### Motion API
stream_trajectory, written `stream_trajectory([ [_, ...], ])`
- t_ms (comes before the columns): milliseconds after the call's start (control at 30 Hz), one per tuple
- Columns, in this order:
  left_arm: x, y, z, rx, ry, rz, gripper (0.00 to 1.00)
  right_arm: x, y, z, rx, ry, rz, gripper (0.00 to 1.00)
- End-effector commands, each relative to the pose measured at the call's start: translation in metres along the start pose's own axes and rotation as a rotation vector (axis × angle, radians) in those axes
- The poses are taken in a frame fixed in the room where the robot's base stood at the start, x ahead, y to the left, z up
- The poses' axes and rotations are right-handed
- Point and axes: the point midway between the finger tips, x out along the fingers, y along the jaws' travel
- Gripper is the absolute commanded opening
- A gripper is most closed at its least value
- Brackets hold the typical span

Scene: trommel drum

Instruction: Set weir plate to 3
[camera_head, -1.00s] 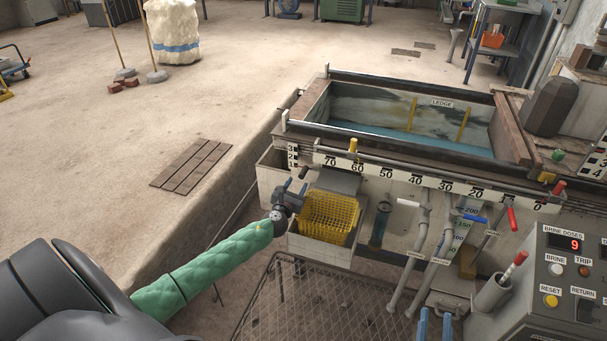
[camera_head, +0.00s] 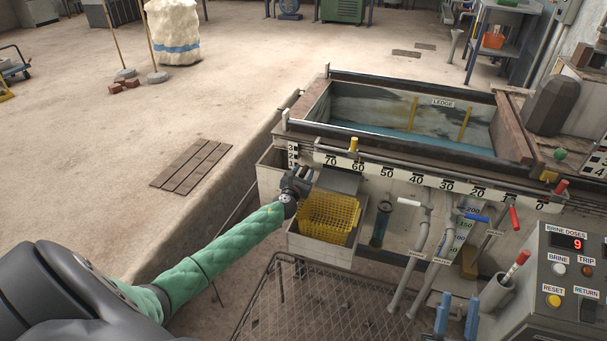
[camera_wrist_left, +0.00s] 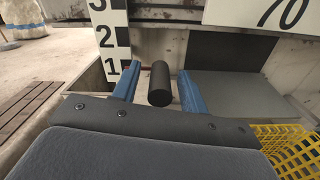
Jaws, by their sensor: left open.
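The weir plate's upright scale (camera_head: 291,155), marked 1, 2 and 3, stands at the left end of the tank front. It also shows in the left wrist view (camera_wrist_left: 112,42). A black cylindrical handle (camera_wrist_left: 160,84) sits just right of the "1" mark in that view. My left gripper (camera_head: 302,174) is open at the scale's foot. In the left wrist view its blue fingers (camera_wrist_left: 158,88) stand either side of the handle, with gaps showing. The gripper hides the handle in the head view. My right gripper (camera_head: 457,314) shows at the bottom edge, its blue fingers apart and empty.
A yellow basket (camera_head: 328,214) hangs just right of and below my left gripper. The numbered rail (camera_head: 430,182) runs along the tank front above it. Pipes with valve handles (camera_head: 425,225) and a control panel (camera_head: 572,270) lie to the right. A mesh grating (camera_head: 320,300) lies below.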

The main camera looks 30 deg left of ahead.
Motion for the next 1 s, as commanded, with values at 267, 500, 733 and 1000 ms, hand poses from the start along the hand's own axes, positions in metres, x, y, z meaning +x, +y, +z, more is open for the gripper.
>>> stream_trajectory([
  [267,0.001,0.0,0.0,0.0,0.0,0.0,0.43,0.0,0.0,-0.001,0.0,0.005,0.0,0.36],
  [500,0.001,0.0,0.0,0.0,0.0,0.0,0.0,0.0,0.0,-0.001,0.0,0.003,0.0,0.36],
  [733,0.001,0.0,0.002,0.0,-0.001,0.0,0.0,0.0,0.0,-0.001,0.001,-0.003,0.0,0.36],
  [1000,0.001,0.002,0.01,-0.001,-0.002,0.0,0.0,-0.03,0.003,0.068,0.018,-0.247,0.016,0.36],
])
